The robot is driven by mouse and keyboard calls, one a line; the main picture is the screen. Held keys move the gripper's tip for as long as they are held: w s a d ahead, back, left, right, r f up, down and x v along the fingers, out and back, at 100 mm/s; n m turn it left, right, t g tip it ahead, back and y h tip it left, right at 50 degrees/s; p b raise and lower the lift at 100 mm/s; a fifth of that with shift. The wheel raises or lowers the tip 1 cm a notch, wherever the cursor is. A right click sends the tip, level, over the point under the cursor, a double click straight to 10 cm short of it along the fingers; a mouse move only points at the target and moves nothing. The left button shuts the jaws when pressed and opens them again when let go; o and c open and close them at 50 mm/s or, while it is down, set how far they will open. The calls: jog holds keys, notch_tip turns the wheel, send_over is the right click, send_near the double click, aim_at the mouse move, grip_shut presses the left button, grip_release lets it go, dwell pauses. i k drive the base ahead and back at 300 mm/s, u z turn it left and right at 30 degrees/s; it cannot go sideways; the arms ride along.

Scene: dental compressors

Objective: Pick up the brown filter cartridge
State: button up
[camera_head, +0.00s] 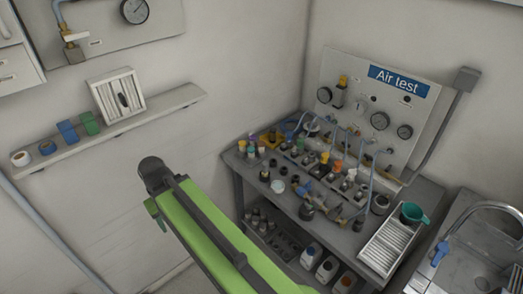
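I cannot pick out the brown filter cartridge for certain. Several small cylinders and fittings, some dark or brownish, stand on the grey workbench (288,203) and are too small to tell apart. A white ring-shaped item with a brownish middle (20,158) sits at the left end of the wall shelf (150,120); I cannot tell whether it is a cartridge. My green arm rises from the bottom centre to a dark rounded joint in front of the wall, left of the bench. No gripper fingers show.
The Air test panel (375,100) with gauges stands behind the bench. A white ribbed tray (388,247) with a green cup (412,213) is at its right end. A sink (470,270) with a tap is far right. Bottles (327,268) stand on the lower shelf.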

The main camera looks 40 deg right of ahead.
aim_at(260, 144)
jog(key=z, duration=5.1)
jog(key=i, duration=0.15)
jog(key=u, duration=4.55)
jog(key=i, duration=0.45)
jog(key=z, duration=0.2)
